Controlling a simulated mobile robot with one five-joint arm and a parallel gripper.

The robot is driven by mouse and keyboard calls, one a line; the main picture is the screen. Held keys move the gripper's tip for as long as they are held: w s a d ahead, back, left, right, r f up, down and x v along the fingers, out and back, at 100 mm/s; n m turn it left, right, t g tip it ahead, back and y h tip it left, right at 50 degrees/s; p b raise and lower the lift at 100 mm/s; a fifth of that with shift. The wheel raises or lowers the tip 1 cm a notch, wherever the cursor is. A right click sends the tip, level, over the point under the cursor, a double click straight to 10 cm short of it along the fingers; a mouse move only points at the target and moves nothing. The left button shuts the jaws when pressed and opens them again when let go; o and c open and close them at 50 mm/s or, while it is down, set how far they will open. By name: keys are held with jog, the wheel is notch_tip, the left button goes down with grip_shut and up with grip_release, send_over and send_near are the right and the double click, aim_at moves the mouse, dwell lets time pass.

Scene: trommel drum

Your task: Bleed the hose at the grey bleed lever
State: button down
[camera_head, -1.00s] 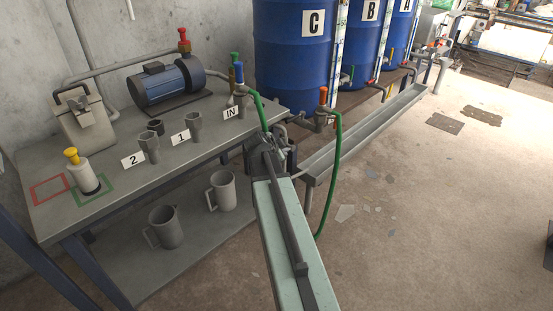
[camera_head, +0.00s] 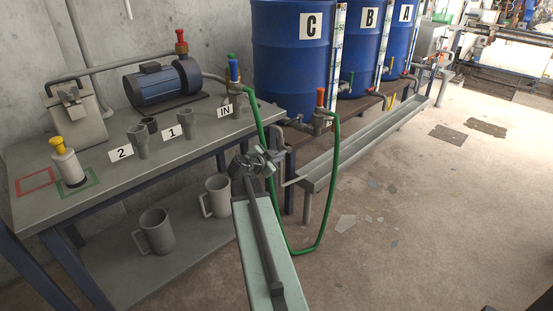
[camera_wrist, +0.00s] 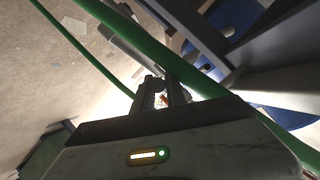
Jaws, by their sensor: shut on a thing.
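My gripper (camera_head: 262,158) is in front of the bench's right end, low beside the green hose (camera_head: 334,160). In the wrist view its fingers (camera_wrist: 162,90) are closed at the end of a grey bar, which looks like the grey bleed lever (camera_wrist: 125,48). The contact is dark and partly hidden, and the lever is hard to make out in the head view. The hose runs from the blue-handled fitting (camera_head: 234,72) by the IN label, hangs in a loop, and rises to the orange-handled valve (camera_head: 320,98) at drum C (camera_head: 290,65). It crosses close above the fingers in the wrist view (camera_wrist: 150,45).
A trough (camera_head: 370,140) runs before the drums.

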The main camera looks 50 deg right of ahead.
jog(key=shift+w+a+f, duration=0.15)
jog(key=shift+a, duration=0.1)
jog(key=c, duration=1.4)
grip_release()
jog(key=shift+o, duration=0.2)
jog(key=shift+d, duration=0.1)
jog(key=p+v, duration=0.3)
jog(key=v, duration=0.5)
jog(key=shift+d, duration=0.1)
